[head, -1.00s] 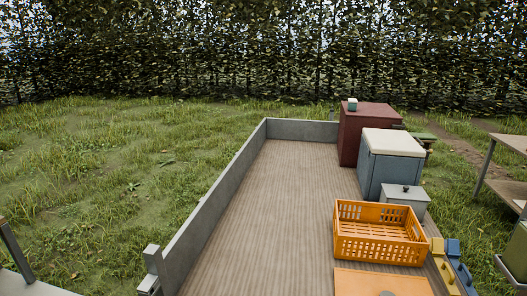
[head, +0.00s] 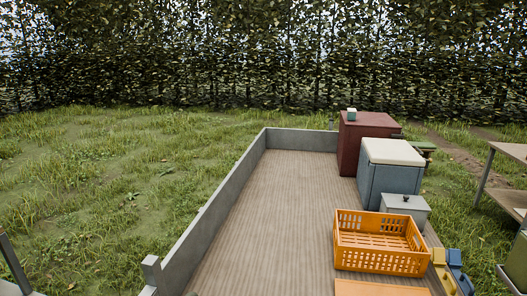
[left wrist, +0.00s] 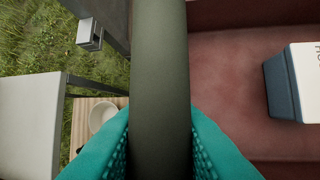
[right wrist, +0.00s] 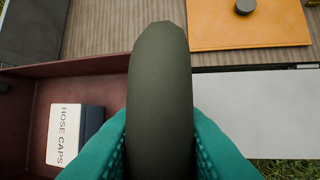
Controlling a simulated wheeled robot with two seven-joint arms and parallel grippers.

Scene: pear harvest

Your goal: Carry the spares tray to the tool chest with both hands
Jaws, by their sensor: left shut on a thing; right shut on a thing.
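The spares tray is a dark red, shallow open tray, seen in the left wrist view (left wrist: 225,75) and the right wrist view (right wrist: 105,90). My left gripper (left wrist: 158,150) is shut on a thick dark handle bar at one end of it. My right gripper (right wrist: 160,150) is shut on a like bar at the other end. A white and dark blue box marked HOSE CAPS (right wrist: 68,134) lies in the tray. A dark red chest (head: 362,145), perhaps the tool chest, stands at the far right of the trailer bed. The tray and both grippers are outside the head view.
The trailer bed (head: 260,205) is bare along its left and middle, inside a low grey wall (head: 205,215). A white-lidded cooler (head: 390,180), a small grey box (head: 405,209), an orange crate (head: 380,260) and an orange board (head: 375,289) line its right side. Grass lies left.

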